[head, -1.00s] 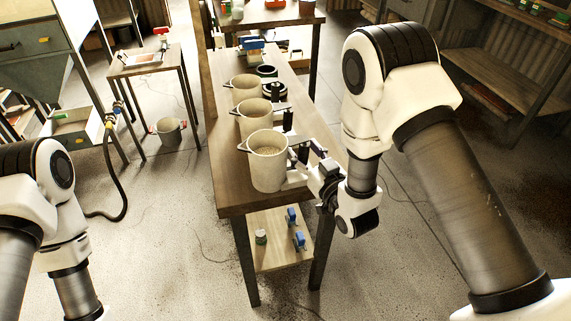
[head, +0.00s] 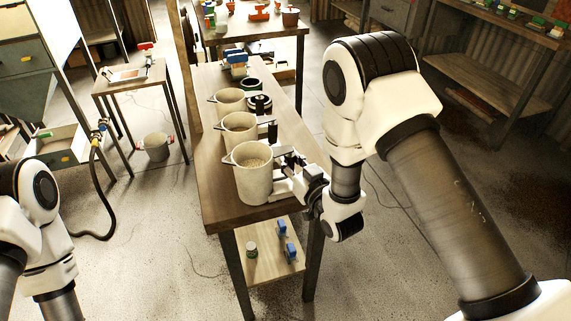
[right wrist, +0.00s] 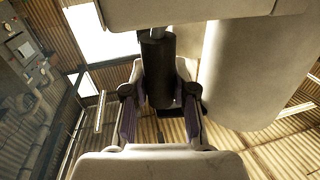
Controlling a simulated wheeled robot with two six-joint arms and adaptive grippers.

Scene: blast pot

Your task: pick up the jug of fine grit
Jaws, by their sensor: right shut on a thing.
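Three pale jugs with side spouts and dark handles stand in a row on the wooden bench. The nearest jug (head: 253,182) shows pale, grainy grit at its mouth. Behind it are the middle jug (head: 238,136) and the far jug (head: 228,102). I cannot read which grit is fine. My right gripper (head: 284,174) is shut on the nearest jug's handle, on its right side. In the right wrist view the fingers (right wrist: 160,115) close around the black handle (right wrist: 157,65), with the jug body (right wrist: 250,70) beside it. The jug looks upright on or very near the bench. My left gripper is out of frame.
The bench's front edge (head: 240,219) is bare. A lower shelf (head: 262,262) holds small blue items. A bucket (head: 156,147) and black hose (head: 108,205) are to the left.

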